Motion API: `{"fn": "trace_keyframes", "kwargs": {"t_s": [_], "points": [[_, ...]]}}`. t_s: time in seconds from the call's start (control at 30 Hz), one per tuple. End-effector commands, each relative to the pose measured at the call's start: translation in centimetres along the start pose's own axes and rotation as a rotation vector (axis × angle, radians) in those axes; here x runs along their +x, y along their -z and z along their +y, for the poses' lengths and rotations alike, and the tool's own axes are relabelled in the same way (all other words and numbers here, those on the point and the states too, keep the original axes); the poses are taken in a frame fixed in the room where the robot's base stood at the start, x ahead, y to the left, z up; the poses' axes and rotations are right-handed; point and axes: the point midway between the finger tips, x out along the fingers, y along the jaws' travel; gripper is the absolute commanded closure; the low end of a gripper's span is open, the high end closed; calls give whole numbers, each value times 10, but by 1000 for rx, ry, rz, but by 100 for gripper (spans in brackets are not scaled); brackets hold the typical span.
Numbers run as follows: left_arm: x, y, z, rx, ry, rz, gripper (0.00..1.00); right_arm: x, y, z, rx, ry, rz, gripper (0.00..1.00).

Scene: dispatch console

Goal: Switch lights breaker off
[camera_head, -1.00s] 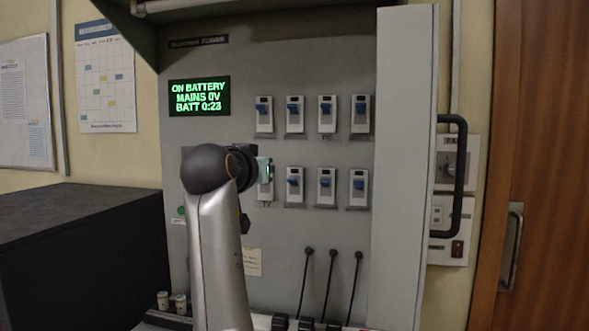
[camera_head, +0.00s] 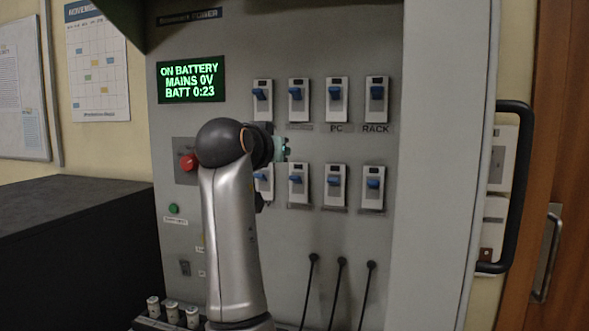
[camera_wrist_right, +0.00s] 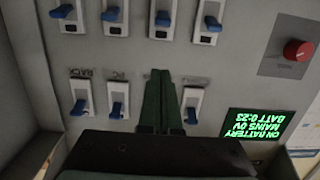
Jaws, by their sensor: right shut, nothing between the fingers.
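Blue-levered breakers sit in two rows on a grey panel (camera_head: 230,250). In the upper row are a first breaker (camera_head: 262,92), a second (camera_head: 298,92), one labelled PC (camera_head: 337,92) and one labelled RACK (camera_head: 376,92). The lower row starts with a partly hidden breaker (camera_head: 264,183). I cannot read which is the lights breaker. My right gripper (camera_head: 284,149) is shut and empty, between the rows near the first two columns. In the right wrist view its green fingers (camera_wrist_right: 157,78) cover most of the second upper breaker. My left gripper is not in view.
A display (camera_head: 192,79) reads ON BATTERY, MAINS 0V, BATT 0:23. A red knob (camera_head: 188,162) and a green button (camera_head: 173,208) are left of my arm.

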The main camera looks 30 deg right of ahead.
Motion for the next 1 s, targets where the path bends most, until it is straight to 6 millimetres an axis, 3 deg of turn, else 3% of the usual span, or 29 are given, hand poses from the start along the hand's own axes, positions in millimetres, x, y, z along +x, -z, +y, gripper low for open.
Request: {"fn": "trace_keyframes", "kwargs": {"t_s": [0.37, 0.57, 0.9, 1.0], "points": [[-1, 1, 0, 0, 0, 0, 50, 4, 1, 0, -1, -1, -1, 100], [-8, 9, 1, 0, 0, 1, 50, 32, 2, 1, -3, -4, -2, 100], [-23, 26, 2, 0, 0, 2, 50, 104, 1, 0, -3, -1, -2, 100], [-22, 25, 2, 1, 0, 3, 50, 95, -18, -1, -1, 2, -2, 100]]}}
